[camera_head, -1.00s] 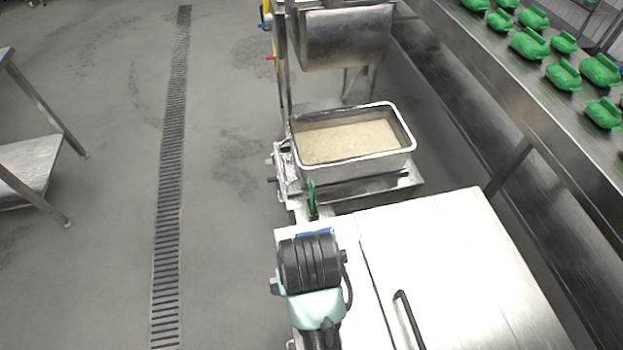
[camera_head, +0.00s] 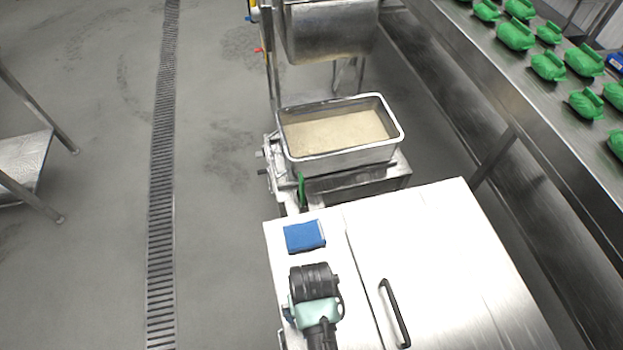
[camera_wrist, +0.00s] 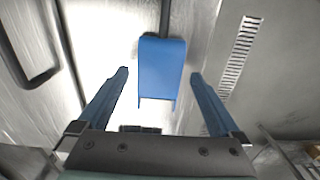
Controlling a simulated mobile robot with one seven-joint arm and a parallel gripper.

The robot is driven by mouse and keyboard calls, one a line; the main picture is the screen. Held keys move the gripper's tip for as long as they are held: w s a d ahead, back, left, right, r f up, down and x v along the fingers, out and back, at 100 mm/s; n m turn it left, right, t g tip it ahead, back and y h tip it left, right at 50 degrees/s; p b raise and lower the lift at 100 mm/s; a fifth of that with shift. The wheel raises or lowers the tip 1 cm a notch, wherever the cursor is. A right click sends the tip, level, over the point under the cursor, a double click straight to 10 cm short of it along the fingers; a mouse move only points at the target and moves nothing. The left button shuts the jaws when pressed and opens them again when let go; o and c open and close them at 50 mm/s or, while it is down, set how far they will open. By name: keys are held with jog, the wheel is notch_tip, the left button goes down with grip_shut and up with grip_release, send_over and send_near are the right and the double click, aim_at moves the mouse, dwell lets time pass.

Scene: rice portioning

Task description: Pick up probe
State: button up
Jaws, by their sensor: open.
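A blue block-like object (camera_head: 304,237) lies on the left part of the steel top. In the wrist view the blue object (camera_wrist: 161,68) appears between my fingers, with a narrow dark strip running up from it. I cannot tell whether this is the probe or a holder for it. A thin green upright piece (camera_head: 301,190) stands by the rice tray; I cannot tell what it is. My gripper (camera_wrist: 160,74) is open, with its blue fingers apart on either side of the blue object and nothing held. In the head view my wrist hides the fingertips.
A steel tray of rice (camera_head: 394,143) stands beyond the steel top (camera_head: 450,260), which has a black handle (camera_head: 394,312). A conveyor (camera_head: 520,105) with several green packs runs along the right. Open floor with a drain grate (camera_head: 162,200) lies left.

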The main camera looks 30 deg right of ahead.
jog(key=shift+f, duration=1.25)
jog(key=shift+c, duration=0.2)
jog(key=c, duration=1.3)
notch_tip(320, 180, up, 16)
jog(key=p, duration=0.6)
jog(key=shift+p, duration=0.35)
jog(key=shift+c, duration=0.2)
